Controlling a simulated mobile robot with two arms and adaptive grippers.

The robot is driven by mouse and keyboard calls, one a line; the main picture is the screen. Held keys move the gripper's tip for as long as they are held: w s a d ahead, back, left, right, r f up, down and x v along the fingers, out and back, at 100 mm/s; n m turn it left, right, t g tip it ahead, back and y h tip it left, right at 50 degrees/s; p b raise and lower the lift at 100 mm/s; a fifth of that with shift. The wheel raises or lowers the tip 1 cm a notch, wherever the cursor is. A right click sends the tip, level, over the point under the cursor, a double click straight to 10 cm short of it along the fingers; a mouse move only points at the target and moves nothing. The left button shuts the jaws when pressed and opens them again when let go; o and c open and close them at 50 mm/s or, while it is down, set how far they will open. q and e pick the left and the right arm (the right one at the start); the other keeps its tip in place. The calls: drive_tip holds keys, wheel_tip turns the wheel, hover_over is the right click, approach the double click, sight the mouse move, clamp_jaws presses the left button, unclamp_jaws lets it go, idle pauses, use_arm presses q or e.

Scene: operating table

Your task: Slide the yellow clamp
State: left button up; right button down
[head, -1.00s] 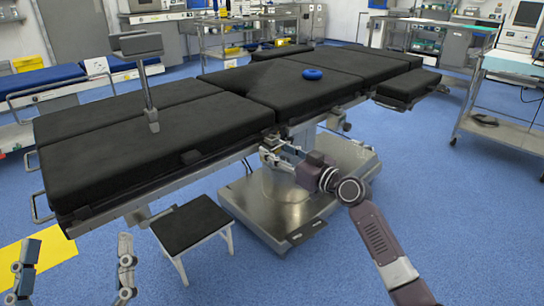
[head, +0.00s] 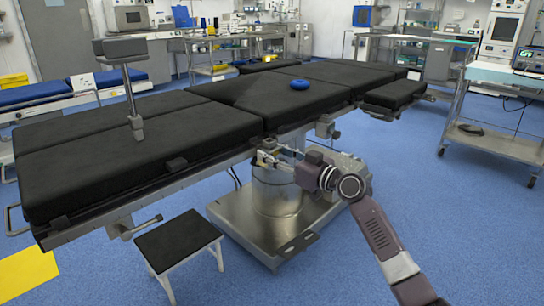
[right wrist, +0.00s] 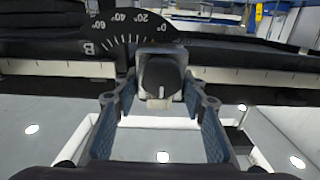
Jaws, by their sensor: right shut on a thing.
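My right gripper (head: 266,155) is at the side rail of the black operating table (head: 130,150), near the table's middle. In the right wrist view, the fingers of my right gripper (right wrist: 160,102) stand on both sides of a grey clamp body with a dark rounded knob (right wrist: 160,76), and they are shut on it. This clamp sits at the pale rail (right wrist: 55,69), below a dial with degree marks. No clear yellow shows on it in the wrist view. My left gripper is not in view.
A black-topped stool (head: 178,240) and a yellow mat (head: 28,272) are on the floor. The metal table base (head: 265,225) is below my right gripper.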

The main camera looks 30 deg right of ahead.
drive_tip(key=shift+d, duration=0.25)
drive_tip(key=c, duration=1.6)
unclamp_jaws()
drive_tip(key=o, duration=0.4)
drive_tip(key=shift+d, duration=0.1)
drive_tip(key=v, duration=1.2)
